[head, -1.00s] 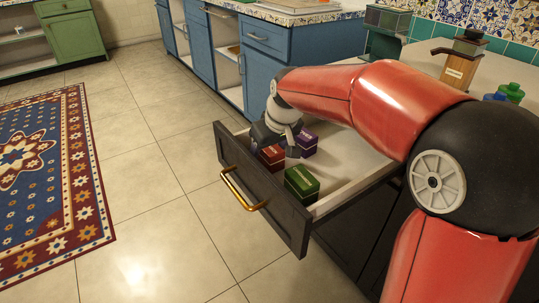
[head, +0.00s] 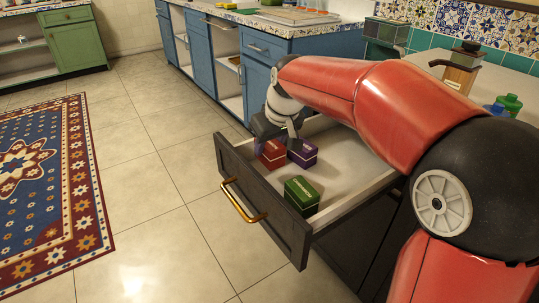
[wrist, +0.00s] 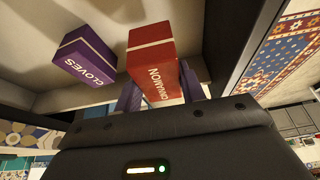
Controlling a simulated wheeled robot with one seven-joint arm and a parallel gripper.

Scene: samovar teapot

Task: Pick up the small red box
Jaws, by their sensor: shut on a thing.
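The small red box (head: 271,153), labelled cinnamon, is at the far left end of the open drawer. It also shows in the wrist view (wrist: 152,58), tilted in the picture, with its lower end between my fingers. My gripper (head: 275,140) is shut on it; in the wrist view my gripper (wrist: 160,92) has a finger on each side of the box. The box appears held a little above the drawer floor. The fingers are mostly hidden by the gripper body in the head view.
A purple box (head: 303,153), labelled cloves, stands close to the red one, also seen in the wrist view (wrist: 85,57). A green box (head: 302,195) stands nearer in the drawer. The drawer front (head: 262,205) and side walls surround them. The drawer's right part is bare.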

